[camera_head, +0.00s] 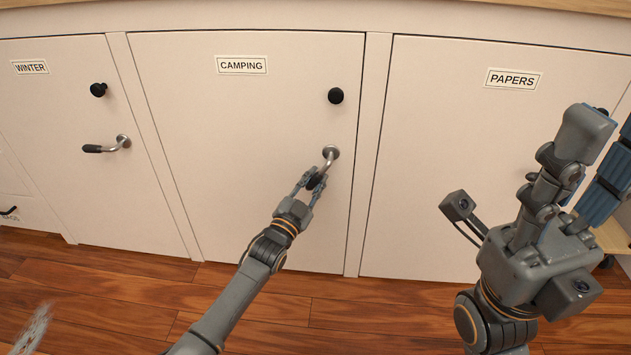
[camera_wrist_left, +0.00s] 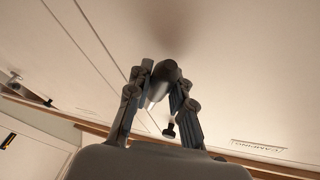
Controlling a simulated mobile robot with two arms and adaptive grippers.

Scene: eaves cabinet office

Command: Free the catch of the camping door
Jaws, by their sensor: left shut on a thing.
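The camping door (camera_head: 250,130) is a cream panel with a "CAMPING" label (camera_head: 241,65), and looks closed in its frame. Its lever handle (camera_head: 331,153) has a metal pivot and a dark grip that points down and left. A round black knob (camera_head: 336,96) sits above it. My left gripper (camera_head: 314,180) is shut on the lever's grip, partly hiding it. In the left wrist view the dark grip (camera_wrist_left: 165,76) lies between the two fingers, with the knob (camera_wrist_left: 169,131) beyond. My right gripper (camera_head: 598,145) is open and empty in front of the papers door.
The winter door (camera_head: 70,140) on the left has a lever (camera_head: 108,146) lying roughly level and a black knob (camera_head: 98,89). The papers door (camera_head: 430,150) is on the right, partly behind my right arm.

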